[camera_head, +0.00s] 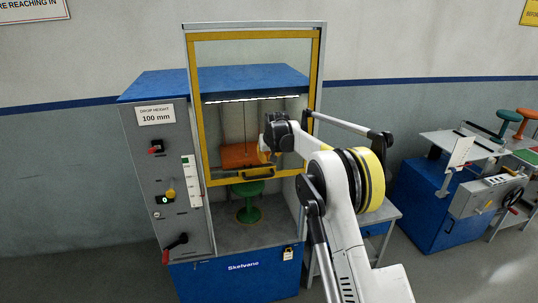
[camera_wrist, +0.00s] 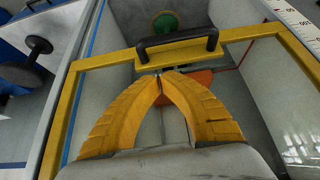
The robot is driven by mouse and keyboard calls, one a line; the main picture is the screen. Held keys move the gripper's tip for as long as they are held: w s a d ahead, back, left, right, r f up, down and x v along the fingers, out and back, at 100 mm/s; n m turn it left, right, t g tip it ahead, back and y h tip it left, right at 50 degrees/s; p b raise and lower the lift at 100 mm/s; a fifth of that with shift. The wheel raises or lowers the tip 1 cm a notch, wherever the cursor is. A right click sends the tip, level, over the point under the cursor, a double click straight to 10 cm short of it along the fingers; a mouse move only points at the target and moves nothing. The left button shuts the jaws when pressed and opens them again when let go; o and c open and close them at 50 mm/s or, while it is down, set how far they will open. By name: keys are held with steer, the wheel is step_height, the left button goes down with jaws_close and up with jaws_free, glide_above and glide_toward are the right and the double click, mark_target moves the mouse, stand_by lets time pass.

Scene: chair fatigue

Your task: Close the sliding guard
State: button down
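The sliding guard (camera_head: 198,110) is a clear pane in a yellow frame on the front of the blue and grey test machine. It stands raised, with an open gap below its bottom bar. A black handle (camera_head: 257,173) sits on that bar; it also shows in the wrist view (camera_wrist: 178,44). My gripper (camera_head: 264,152) is in front of the pane, just above the handle in the head view. In the wrist view its yellow fingers (camera_wrist: 160,78) meet at the tips with nothing between them. The tips look apart from the handle; exact depth is unclear.
A green stool (camera_head: 249,203) stands inside the machine below an orange block (camera_head: 240,155). A control panel (camera_head: 168,190) with switches and a red-tipped lever (camera_head: 176,247) is on the left. A grey table and another blue machine (camera_head: 432,208) stand to the right.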

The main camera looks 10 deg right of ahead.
steer(key=shift+s+f, duration=0.2)
steer(key=shift+f, duration=2.05)
